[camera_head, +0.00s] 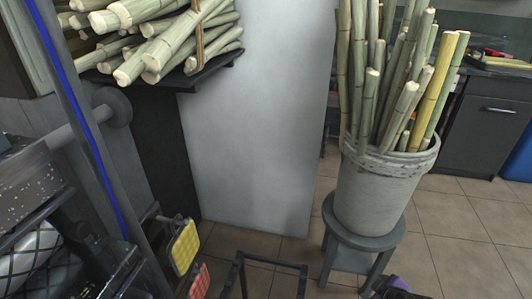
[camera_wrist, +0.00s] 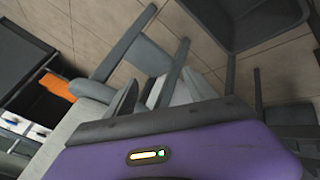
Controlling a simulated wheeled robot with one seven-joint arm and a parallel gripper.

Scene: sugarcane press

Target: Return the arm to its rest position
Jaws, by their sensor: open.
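My gripper (camera_wrist: 143,96) shows in the wrist view behind its purple housing, with its dark fingertips apart and nothing seen between them. Grey stool-like legs and flat grey parts (camera_wrist: 140,52) lie beyond the fingers, over the tiled floor. I cannot tell whether the fingers touch them. In the head view, only a small purple and black part of my arm shows at the bottom edge, below the round grey stool (camera_head: 345,240). The rest of the arm is out of that view.
A grey bucket (camera_head: 375,195) of upright canes stands on the stool. Cut canes (camera_head: 165,45) lie on a dark shelf at upper left. Yellow (camera_head: 184,246) and red (camera_head: 199,282) pads are at lower left. A dark tray-like thing (camera_wrist: 240,25) shows in the wrist view. Tiled floor is open at right.

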